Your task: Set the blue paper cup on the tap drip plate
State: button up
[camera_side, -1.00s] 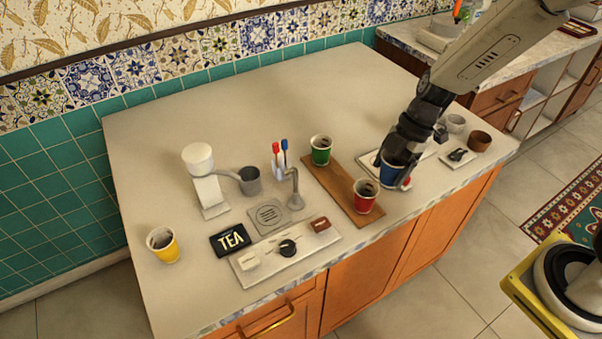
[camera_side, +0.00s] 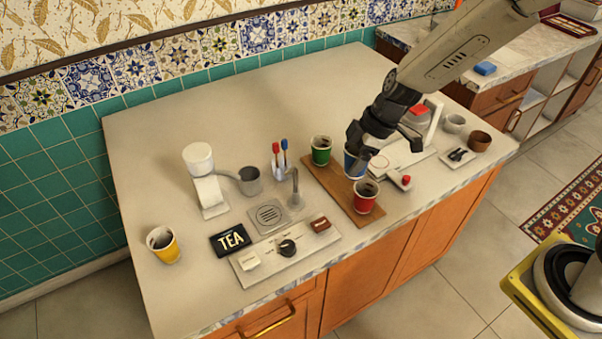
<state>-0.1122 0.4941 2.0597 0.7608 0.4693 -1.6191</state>
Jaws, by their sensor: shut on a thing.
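The blue paper cup (camera_side: 353,162) is held in my gripper (camera_side: 363,160), over the wooden board between the green cup and the red cup. My fingers hide part of the cup, and I cannot tell whether it touches the board. The tap drip plate (camera_side: 269,214) is a grey square with a slotted round grate, set in the counter left of the board. Its top is bare. The metal tap (camera_side: 295,190) with a red and a blue handle stands just behind and right of the plate.
The green cup (camera_side: 320,151) and red cup (camera_side: 365,197) stand on the wooden board (camera_side: 332,184). A yellow cup (camera_side: 162,245), a TEA sign (camera_side: 230,239) and a control panel (camera_side: 285,257) are at the left front.

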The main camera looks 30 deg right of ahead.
jog(key=w+a+r+m+t+h, duration=0.1)
jog(key=w+a+r+m+h, duration=0.1)
jog(key=w+a+m, duration=0.2)
jog(key=w+a+r+m+t+h, duration=0.1)
jog(key=w+a+r+m, duration=0.1)
jog(key=w+a+m, duration=0.3)
jog(key=a+m, duration=0.3)
jog(key=a, duration=0.4)
jog(key=shift+a+r+h, duration=0.35)
jog(key=shift+h, duration=0.05)
dwell(0.6)
jog(key=shift+w+f, duration=0.1)
send_near(264, 207)
jog(key=shift+w, duration=0.75)
jog(key=shift+f, duration=2)
jog(key=shift+f, duration=0.15)
